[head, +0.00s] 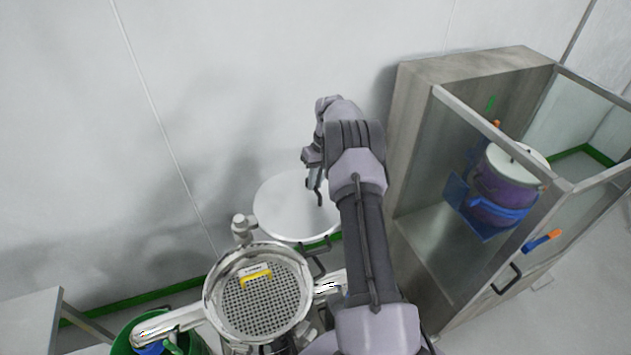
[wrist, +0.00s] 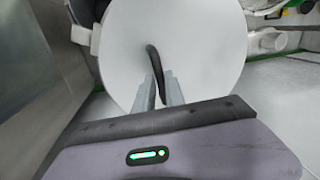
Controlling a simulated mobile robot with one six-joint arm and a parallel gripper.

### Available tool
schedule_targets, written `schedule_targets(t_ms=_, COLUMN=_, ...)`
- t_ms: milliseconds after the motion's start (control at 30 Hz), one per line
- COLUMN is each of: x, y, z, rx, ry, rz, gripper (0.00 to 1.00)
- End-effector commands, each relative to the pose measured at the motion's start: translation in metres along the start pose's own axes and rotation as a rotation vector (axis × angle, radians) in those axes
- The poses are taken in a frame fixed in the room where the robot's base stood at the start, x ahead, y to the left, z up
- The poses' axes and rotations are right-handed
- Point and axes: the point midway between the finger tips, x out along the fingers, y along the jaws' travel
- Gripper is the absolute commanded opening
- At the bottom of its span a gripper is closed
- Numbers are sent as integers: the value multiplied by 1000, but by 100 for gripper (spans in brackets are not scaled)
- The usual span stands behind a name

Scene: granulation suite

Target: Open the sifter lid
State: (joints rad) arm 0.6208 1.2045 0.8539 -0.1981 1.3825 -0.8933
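The sifter (head: 258,295) stands at the lower middle of the head view, its round mesh screen exposed with a yellow label on it. The white round lid (head: 285,210) is off the screen, behind and to the right of it; its exact tilt is hard to judge. The lid fills much of the wrist view (wrist: 205,60) and carries a dark curved handle (wrist: 153,57). My gripper (wrist: 160,85) is at the lid's face, its two fingers close on either side of the handle's lower end. In the head view my gripper (head: 316,188) partly covers the lid.
A steel cabinet (head: 470,75) with glass doors stands close on the right, holding a purple vessel (head: 500,185) with a white top. A green bin (head: 125,340) is at lower left, beside a grey table (head: 30,318). A bare wall stands behind the lid.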

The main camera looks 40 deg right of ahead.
Motion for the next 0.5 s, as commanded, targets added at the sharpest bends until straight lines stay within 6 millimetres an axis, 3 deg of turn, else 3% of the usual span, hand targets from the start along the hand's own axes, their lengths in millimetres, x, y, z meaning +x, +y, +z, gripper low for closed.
schedule_targets(t_ms=100, x=0, y=0, z=0, rx=0, ry=0, rz=0, gripper=34)
schedule_targets(t_ms=367, x=-1, y=0, z=0, rx=1, ry=0, rz=-1, gripper=34)
schedule_targets(t_ms=500, x=-21, y=0, z=0, rx=2, ry=2, rz=0, gripper=34)
